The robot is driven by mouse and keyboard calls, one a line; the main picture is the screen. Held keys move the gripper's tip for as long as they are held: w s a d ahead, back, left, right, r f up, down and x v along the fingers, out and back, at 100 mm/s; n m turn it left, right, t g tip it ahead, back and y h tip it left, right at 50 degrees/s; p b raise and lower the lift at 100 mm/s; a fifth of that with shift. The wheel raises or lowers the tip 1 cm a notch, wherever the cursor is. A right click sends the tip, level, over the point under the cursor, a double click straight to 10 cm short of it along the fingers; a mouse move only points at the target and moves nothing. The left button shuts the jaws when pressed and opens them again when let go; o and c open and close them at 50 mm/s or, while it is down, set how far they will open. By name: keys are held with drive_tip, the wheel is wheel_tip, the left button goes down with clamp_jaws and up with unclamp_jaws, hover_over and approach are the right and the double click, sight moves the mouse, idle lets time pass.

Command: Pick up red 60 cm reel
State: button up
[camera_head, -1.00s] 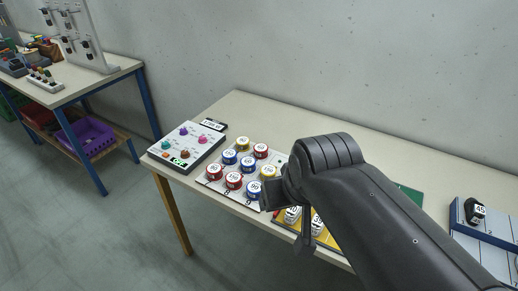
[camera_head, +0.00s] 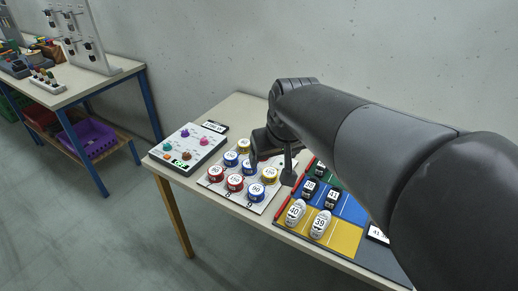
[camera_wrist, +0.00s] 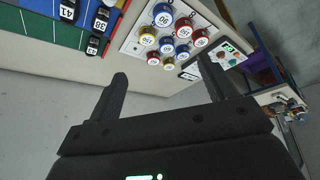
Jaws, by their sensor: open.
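Several red, blue and yellow reels with white number labels stand on a white board (camera_head: 212,187) on the table. Two red reels show in the front row in the head view: one at left (camera_head: 216,174), one in the middle (camera_head: 235,182) labelled 150. A third red reel at the back (camera_wrist: 153,60) shows in the wrist view; its number is too small to read surely. I cannot tell for certain which red reel is the 60. My gripper (camera_head: 272,160) is open and empty above the board's back right part, partly hiding reels. Its fingertips (camera_wrist: 163,72) are apart from the reels.
A control box (camera_head: 187,146) with coloured knobs stands left of the board. A coloured mat (camera_head: 345,240) with several numbered shoes lies to the right. A wall stands behind the table. Another table (camera_head: 95,80) is at far left.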

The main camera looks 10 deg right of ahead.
drive_tip(key=w+d+f+n, duration=0.1)
drive_tip(key=w+d+f, duration=0.15)
drive_tip(key=w, duration=0.55)
drive_tip(key=w+d+f, duration=0.1)
drive_tip(key=w+f, duration=0.3)
drive_tip(key=w, duration=0.5)
drive_tip(key=shift+g+y, duration=0.4)
drive_tip(key=w+d+f, duration=0.1)
drive_tip(key=w+f, duration=0.3)
drive_tip(key=f, duration=0.1)
drive_tip(key=w+d+f, duration=0.1)
drive_tip(key=w+f, duration=0.4)
drive_tip(key=w+d+f, duration=0.1)
drive_tip(key=w+f, duration=0.3)
drive_tip(key=f, duration=0.1)
drive_tip(key=shift+w+d+f, duration=0.1)
drive_tip(key=shift+w+f, duration=0.05)
drive_tip(key=shift+w, duration=0.05)
drive_tip(key=shift+x, duration=2.9)
drive_tip(key=shift+w, duration=0.1)
drive_tip(key=c, duration=1.1)
